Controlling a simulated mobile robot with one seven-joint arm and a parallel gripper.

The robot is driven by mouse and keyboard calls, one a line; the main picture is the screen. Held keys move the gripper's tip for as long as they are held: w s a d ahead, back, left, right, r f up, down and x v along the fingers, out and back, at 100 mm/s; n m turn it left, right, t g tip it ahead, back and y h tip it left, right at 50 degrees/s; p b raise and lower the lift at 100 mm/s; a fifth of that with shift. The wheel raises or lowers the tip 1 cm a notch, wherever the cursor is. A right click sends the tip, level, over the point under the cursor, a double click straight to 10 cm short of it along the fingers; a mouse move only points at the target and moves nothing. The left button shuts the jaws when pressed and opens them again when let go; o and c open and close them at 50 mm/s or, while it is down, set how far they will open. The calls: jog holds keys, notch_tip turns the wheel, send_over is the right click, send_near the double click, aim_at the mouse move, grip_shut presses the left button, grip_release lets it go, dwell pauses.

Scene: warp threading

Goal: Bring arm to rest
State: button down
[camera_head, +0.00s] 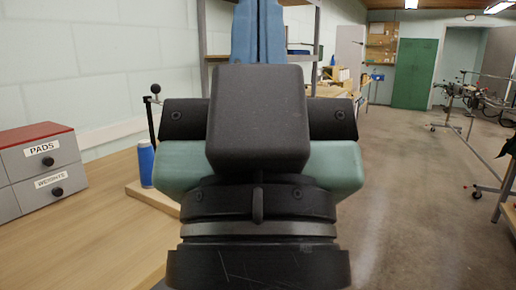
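My gripper (258,32) fills the middle of the head view, seen from behind, with a teal body, black side pieces and a black box in front. Two blue fingers rise above the box side by side, with only a thin seam between them. They look shut. Their far ends are cut off by the top edge, and their lower part is hidden by the box. I see nothing held between the visible parts. Black and grey rings of my wrist are below.
A wooden table (95,235) runs along the left. On it are a grey drawer unit (35,180) with a red top, marked PADS and WEIGHTS, a blue bottle (146,163), and a wooden base (150,196) partly behind my gripper. Open floor (420,200) lies right, with stands beyond.

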notch_tip(320, 180, up, 24)
jog(key=p, duration=2.1)
jog(key=shift+f, duration=0.1)
